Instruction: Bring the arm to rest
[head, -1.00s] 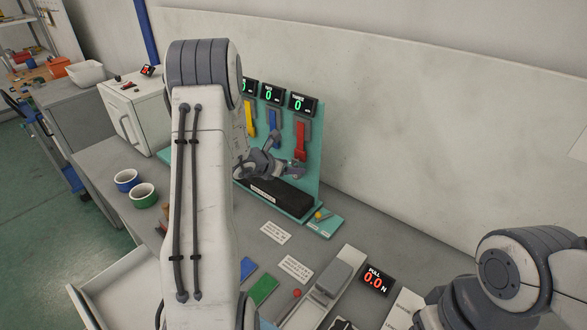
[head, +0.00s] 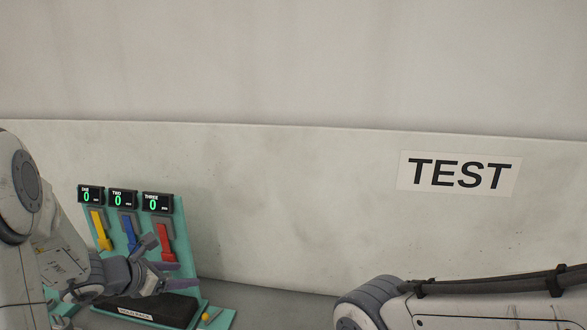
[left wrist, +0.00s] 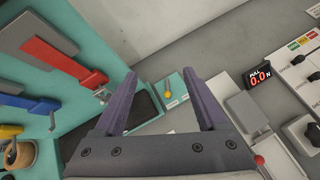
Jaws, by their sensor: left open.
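My left gripper (head: 172,268) is open and empty in the head view, in front of the teal lever stand (head: 186,236). Its two fingers also show wide apart in the left wrist view (left wrist: 153,82), with nothing between them. The stand carries a yellow lever (head: 100,230), a blue lever (head: 129,230) and a red lever (head: 166,240). Each has a display above it reading 0. The red lever also shows at the upper left of the left wrist view (left wrist: 55,62). My right arm comes in at the lower right of the head view; its gripper is outside the picture.
A dark pad (head: 150,310) lies at the stand's foot. In the left wrist view a pull display (left wrist: 260,77) reads 0.0 N, with a panel of knobs (left wrist: 302,62) to its right. A TEST sign (head: 460,173) hangs on the pale wall behind.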

